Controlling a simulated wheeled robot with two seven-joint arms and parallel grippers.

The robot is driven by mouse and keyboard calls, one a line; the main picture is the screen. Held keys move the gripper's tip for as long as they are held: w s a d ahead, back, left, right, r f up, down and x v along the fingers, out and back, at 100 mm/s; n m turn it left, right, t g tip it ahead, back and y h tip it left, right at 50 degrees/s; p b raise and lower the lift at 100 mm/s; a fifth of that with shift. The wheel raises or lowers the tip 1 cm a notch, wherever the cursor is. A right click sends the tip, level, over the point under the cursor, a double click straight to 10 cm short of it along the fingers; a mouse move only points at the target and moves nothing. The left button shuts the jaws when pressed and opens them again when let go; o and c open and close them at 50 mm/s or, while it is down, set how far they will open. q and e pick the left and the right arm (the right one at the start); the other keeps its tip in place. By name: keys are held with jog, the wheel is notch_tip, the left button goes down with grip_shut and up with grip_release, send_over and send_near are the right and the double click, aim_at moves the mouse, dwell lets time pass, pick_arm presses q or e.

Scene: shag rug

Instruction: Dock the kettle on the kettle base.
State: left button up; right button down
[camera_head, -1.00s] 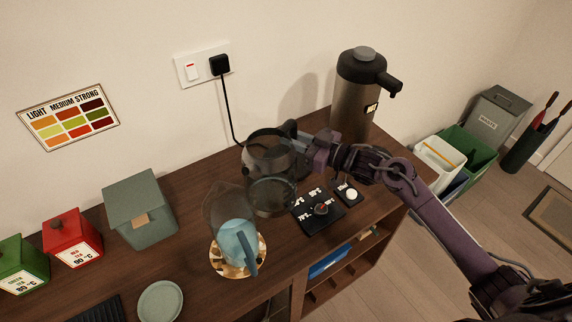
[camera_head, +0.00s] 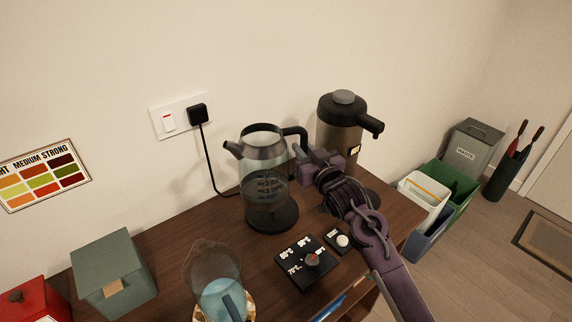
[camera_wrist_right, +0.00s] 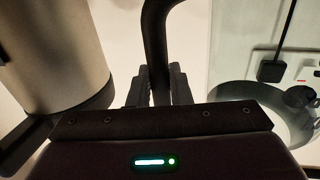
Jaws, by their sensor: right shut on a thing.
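The kettle (camera_head: 265,158), clear glass with a dark spout on the left and a black handle (camera_head: 297,133) on the right, stands roughly upright over the round black kettle base (camera_head: 272,219). I cannot tell whether its bottom touches the base or hangs slightly above it. My right gripper (camera_head: 306,160) is shut on the kettle handle. In the right wrist view the black handle (camera_wrist_right: 156,45) runs between the fingers (camera_wrist_right: 158,85), with kettle glass to the right. My left gripper is out of view.
A dark flask (camera_head: 338,130) stands close behind my right gripper. A control panel (camera_head: 303,262) and start button (camera_head: 341,241) lie in front of the base. A glass jug (camera_head: 213,268), green-grey box (camera_head: 113,275) and red tin (camera_head: 38,300) stand left. A cord runs from the wall plug (camera_head: 197,115).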

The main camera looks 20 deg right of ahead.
jog(key=shift+m+h, duration=0.4)
jog(key=shift+h, duration=0.2)
jog(key=f+b, duration=0.1)
jog(key=f, duration=0.1)
jog(key=d+f+b, duration=0.1)
jog(key=b, duration=0.1)
jog(key=f+b, duration=0.2)
jog(key=shift+s+d+f, duration=0.15)
jog(key=shift+d+f, duration=0.15)
jog(key=shift+d, duration=0.05)
jog(key=shift+p, duration=0.35)
dwell(0.9)
jog(key=shift+s+f+b, duration=0.1)
jog(key=shift+f+b, duration=0.3)
jog(key=shift+f, duration=0.25)
dwell(0.5)
jog(key=c, duration=1.6)
grip_release()
jog(key=s+p, duration=0.5)
jog(key=s, duration=0.6)
jog(key=shift+d+f, duration=0.15)
